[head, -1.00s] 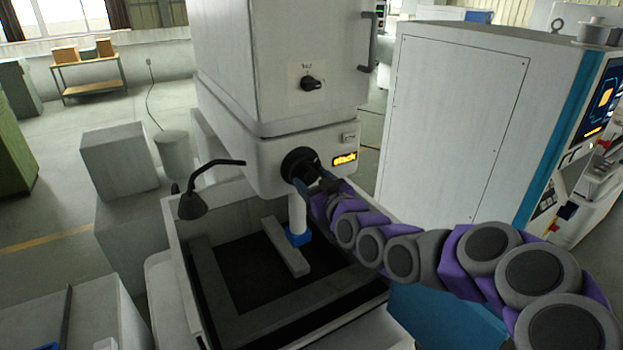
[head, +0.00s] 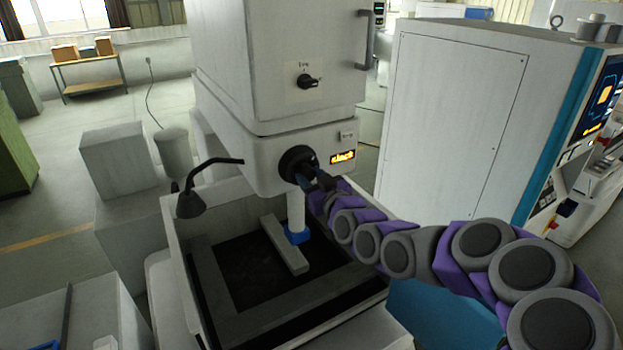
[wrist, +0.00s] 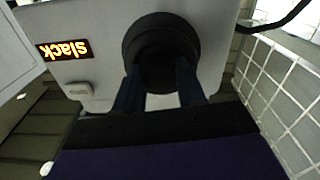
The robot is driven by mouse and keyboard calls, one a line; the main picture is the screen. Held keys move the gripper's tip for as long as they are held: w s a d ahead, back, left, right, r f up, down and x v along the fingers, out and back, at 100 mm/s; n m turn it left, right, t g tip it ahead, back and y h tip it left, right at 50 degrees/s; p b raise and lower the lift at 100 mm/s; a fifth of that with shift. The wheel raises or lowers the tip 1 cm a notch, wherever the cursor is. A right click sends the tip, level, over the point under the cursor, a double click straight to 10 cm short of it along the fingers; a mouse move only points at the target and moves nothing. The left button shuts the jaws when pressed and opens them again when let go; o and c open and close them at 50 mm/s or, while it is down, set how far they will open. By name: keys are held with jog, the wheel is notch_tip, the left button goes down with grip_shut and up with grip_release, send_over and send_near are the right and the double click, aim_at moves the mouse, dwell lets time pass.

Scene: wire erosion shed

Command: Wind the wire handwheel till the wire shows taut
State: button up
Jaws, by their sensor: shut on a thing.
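The black handwheel (head: 297,160) sits on the front of the white machine head. In the wrist view the handwheel (wrist: 160,45) is dark and round, with my two fingers reaching to its lower side. My gripper (head: 310,180) is at the handwheel in the head view; in the wrist view my gripper (wrist: 158,85) is shut on the wheel's grip part, which the fingers partly hide. A small display (head: 343,156) right of the wheel glows orange; in the wrist view the display (wrist: 64,49) reads "slack", upside down. The wire itself cannot be made out.
A black rotary knob (head: 307,82) is on the panel above. A bent lamp (head: 192,203) stands left of the head. Below is the work tank (head: 172,225) with a pale bar (head: 285,246) and a blue-ended white column (head: 297,212). A large white cabinet (head: 455,120) stands at right.

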jog(key=shift+m, duration=0.4)
jog(key=m+b, duration=0.2)
jog(key=shift+f+m, duration=0.1)
jog(key=shift+m, duration=0.2)
jog(key=shift+m+b, duration=0.95)
jog(key=shift+m, duration=0.95)
jog(key=o, duration=1.1)
jog(key=shift+c, duration=0.2)
jog(key=shift+s+d, duration=0.1)
jog(key=b+v, duration=0.3)
jog(key=v, duration=1.4)
